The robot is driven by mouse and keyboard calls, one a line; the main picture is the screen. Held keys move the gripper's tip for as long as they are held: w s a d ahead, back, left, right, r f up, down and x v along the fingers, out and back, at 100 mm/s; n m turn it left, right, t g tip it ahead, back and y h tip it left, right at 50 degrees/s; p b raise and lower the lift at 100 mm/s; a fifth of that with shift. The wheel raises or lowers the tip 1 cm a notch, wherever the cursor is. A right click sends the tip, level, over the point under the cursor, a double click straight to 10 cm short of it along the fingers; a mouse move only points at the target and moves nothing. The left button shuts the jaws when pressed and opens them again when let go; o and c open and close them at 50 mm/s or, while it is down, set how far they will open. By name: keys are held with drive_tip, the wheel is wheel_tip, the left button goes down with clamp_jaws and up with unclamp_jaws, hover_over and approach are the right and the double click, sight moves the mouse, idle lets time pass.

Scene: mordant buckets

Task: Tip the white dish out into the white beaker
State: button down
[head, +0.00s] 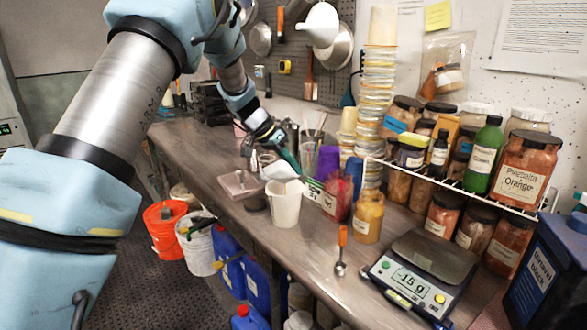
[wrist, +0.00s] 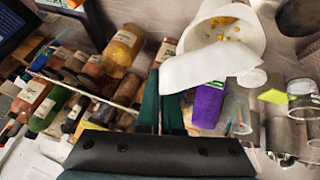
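The white beaker (head: 286,205) stands upright on the bench in the head view. The white dish (head: 279,172) is just above its rim, tilted. My gripper (head: 287,156) reaches down from behind and is shut on the dish's edge. In the wrist view the dish (wrist: 208,68) sticks out from the dark green fingertips of my gripper (wrist: 163,88) and covers part of the mouth of the beaker (wrist: 252,42). Yellow-orange bits lie inside the beaker. The dish's inner face is mostly hidden, so I cannot tell whether anything is left in it.
A purple cup (head: 328,162), a red jar (head: 337,196) and an orange-yellow jar (head: 368,217) stand close right of the beaker. A scale (head: 420,272) and spoon (head: 341,255) lie nearer. A pinkish block (head: 239,184) sits to the left. Shelved jars line the wall.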

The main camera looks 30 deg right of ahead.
idle(0.5)
drive_tip(key=shift+w+d+r+n+g+y, duration=0.2)
drive_tip(key=shift+w+n+g+y, duration=0.1)
drive_tip(key=shift+w+g+y, duration=0.1)
idle(0.6)
drive_tip(key=shift+w+d+g+y, duration=0.2)
drive_tip(key=shift+w+g+y, duration=0.1)
drive_tip(key=shift+g, duration=0.1)
idle(0.5)
drive_tip(key=shift+w+d+n+g+y, duration=0.25)
drive_tip(key=shift+w+n+g+y, duration=0.1)
drive_tip(key=shift+g, duration=0.25)
